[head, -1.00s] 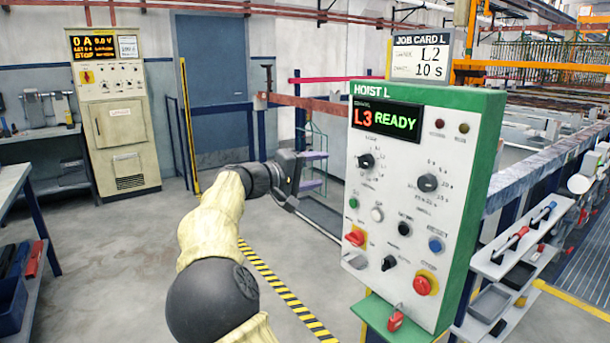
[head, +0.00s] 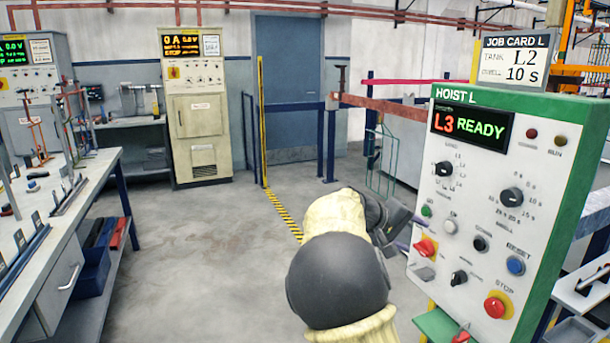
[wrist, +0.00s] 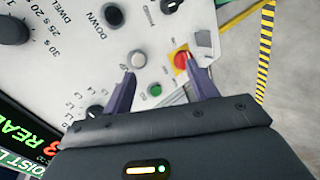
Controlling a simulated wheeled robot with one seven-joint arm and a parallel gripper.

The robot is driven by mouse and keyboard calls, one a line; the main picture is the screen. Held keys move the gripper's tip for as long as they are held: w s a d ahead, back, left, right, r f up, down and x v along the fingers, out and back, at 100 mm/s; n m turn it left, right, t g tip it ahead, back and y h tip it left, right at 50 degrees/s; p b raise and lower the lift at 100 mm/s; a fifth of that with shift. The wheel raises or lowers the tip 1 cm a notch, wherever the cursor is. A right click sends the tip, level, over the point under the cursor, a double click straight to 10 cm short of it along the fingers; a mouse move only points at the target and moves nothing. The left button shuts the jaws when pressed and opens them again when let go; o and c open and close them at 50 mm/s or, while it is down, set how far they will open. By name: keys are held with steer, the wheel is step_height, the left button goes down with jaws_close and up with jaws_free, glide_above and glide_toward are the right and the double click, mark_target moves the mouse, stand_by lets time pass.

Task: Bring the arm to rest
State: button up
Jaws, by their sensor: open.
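My gripper (wrist: 161,95) shows in the wrist view with its two purple fingers apart and nothing between them. It is in front of the hoist panel's face; a white button and a green button show between and beyond the fingers. I cannot tell the exact gap to the panel. In the head view my gripper (head: 408,232) is partly seen just left of the hoist panel (head: 490,200), at the end of my bent arm. The panel's display reads L3 READY, and the job card (head: 515,62) above it reads L2, 10 s.
A workbench (head: 70,240) with tools and a blue bin (head: 90,272) stands at the left. A beige power cabinet (head: 198,110) and a blue door (head: 287,90) are at the back. The concrete floor (head: 200,260) between is clear, with a yellow-black stripe (head: 284,210).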

steer(key=s+a+f+g+y, duration=0.1)
steer(key=s+a+f+y, duration=0.1)
steer(key=s+f+y, duration=0.7)
steer(key=s+a+f+m+y, duration=0.1)
steer(key=s+a+f, duration=0.4)
steer(key=s, duration=0.4)
steer(key=s+a+f+m+y, duration=0.1)
steer(key=s+a+f, duration=0.35)
steer(key=s, duration=0.55)
steer(key=w+p+v, duration=0.2)
steer(key=p+v, duration=0.6)
steer(key=w+r+p+v, duration=0.1)
steer(key=w+p+v, duration=0.1)
steer(key=p+v, duration=0.6)
steer(key=shift+d+p, duration=0.2)
steer(key=shift+p, duration=0.4)
steer(key=shift+r, duration=0.1)
steer(key=shift+w, duration=0.1)
